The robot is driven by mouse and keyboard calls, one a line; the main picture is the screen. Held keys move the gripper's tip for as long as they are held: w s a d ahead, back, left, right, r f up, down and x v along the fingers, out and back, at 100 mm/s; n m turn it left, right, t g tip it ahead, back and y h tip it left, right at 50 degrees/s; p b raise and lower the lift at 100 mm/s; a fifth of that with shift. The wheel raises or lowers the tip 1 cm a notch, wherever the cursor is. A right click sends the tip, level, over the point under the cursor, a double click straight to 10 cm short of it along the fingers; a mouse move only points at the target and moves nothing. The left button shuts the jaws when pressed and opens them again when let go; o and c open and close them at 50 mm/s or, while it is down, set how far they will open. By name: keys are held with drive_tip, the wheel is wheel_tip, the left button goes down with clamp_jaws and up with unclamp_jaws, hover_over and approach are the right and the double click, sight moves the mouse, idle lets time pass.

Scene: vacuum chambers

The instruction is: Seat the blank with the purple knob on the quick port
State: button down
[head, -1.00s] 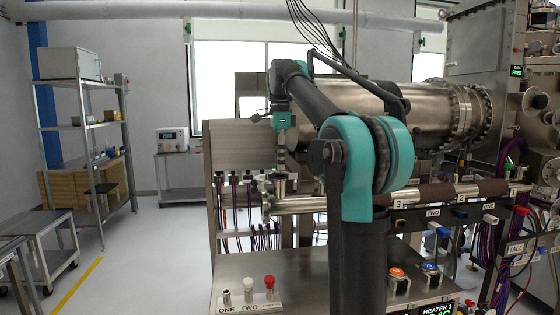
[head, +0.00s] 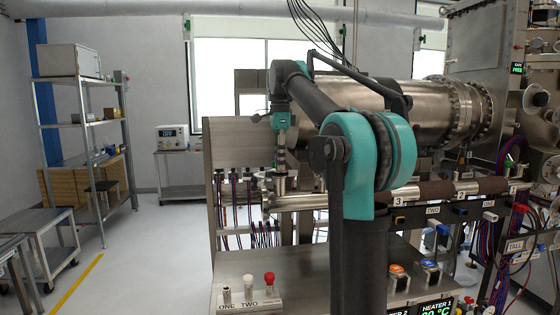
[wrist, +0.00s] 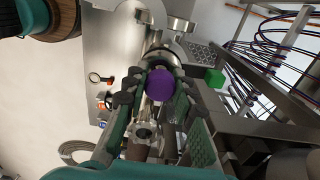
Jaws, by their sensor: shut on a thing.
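The purple knob (wrist: 160,84) of the blank sits between the dark finger pads of my gripper (wrist: 161,96) in the wrist view, and the fingers are shut on it. The blank's plate under the knob is mostly hidden by the knob and fingers. In the head view my gripper (head: 281,160) points down over the left end of the horizontal steel pipe (head: 300,202), where a short upright steel fitting (head: 280,184) shows right below it. This looks like the quick port. I cannot tell whether the blank touches it.
A small stand (head: 250,303) marked ONE and TWO holds a red-knobbed piece (head: 270,281) and others on the bench in front. A steel panel (head: 238,146) with hanging cables stands behind my gripper. A green block (wrist: 214,77) shows beside the fingers in the wrist view.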

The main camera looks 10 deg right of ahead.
drive_tip(key=shift+f, duration=0.45)
idle(0.7)
drive_tip(key=c, duration=1.2)
unclamp_jaws()
drive_tip(key=shift+o, duration=0.2)
drive_tip(key=shift+r, duration=0.1)
drive_tip(key=shift+r, duration=3.45)
